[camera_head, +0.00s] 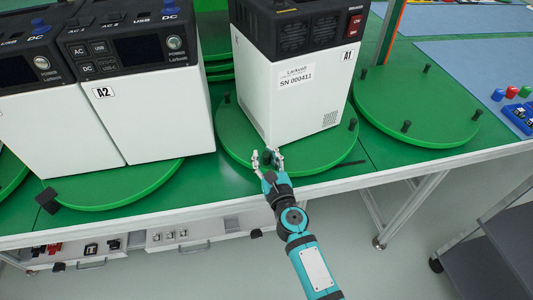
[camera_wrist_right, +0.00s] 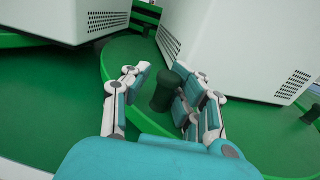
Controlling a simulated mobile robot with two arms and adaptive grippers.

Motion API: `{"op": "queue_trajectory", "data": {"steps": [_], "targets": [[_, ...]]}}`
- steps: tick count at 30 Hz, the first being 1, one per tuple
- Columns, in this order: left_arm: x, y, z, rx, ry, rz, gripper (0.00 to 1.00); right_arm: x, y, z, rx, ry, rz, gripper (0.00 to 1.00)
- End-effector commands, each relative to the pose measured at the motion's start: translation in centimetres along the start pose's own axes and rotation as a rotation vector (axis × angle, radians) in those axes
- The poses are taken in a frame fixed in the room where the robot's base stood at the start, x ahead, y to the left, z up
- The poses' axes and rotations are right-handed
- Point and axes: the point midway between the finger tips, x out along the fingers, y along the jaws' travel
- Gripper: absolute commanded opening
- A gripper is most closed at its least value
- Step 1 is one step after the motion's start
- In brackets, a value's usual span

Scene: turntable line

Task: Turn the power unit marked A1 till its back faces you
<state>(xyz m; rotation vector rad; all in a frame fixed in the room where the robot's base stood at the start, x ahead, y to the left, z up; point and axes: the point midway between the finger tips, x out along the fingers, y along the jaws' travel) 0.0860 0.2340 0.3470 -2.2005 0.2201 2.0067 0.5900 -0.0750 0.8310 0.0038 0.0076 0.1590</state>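Power unit A1 (camera_head: 310,105) is a white box with a black top, standing on a green round turntable (camera_head: 232,143). My right gripper (camera_head: 268,155) is at the turntable's front rim, below the unit's near corner. In the wrist view its fingers are open on either side of a dark upright peg (camera_wrist_right: 165,90). The peg looks closer to the right-hand finger; contact is unclear. My left gripper is out of view.
An empty turntable with pegs (camera_head: 440,110) is at the right. A dark block (camera_head: 47,200) sits at the front-left edge. A grey cart (camera_head: 490,245) stands lower right.

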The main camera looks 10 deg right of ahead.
Motion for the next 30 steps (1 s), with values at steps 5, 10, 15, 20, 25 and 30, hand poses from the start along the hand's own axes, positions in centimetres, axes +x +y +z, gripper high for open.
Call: {"op": "queue_trajectory", "data": {"steps": [5, 10, 15, 20, 25, 30], "targets": [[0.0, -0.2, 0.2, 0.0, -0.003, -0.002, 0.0, 0.0, 0.1, 0.1, 0.0, -0.001, 0.002, 0.42], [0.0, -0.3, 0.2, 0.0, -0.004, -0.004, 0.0, 0.1, -0.1, 0.2, -0.002, -0.004, -0.002, 0.42], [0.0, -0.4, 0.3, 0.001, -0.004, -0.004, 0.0, -0.6, -0.1, 0.2, -0.002, -0.004, -0.003, 0.42], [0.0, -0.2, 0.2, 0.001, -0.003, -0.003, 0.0, -3.3, -0.1, 0.1, -0.005, -0.002, -0.002, 0.42], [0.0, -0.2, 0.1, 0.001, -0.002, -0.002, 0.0, -7.1, 0.0, 0.1, -0.007, -0.001, 0.002, 0.42], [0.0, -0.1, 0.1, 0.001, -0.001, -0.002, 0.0, -10.2, 0.1, 0.1, -0.003, -0.002, 0.002, 0.42]]}}
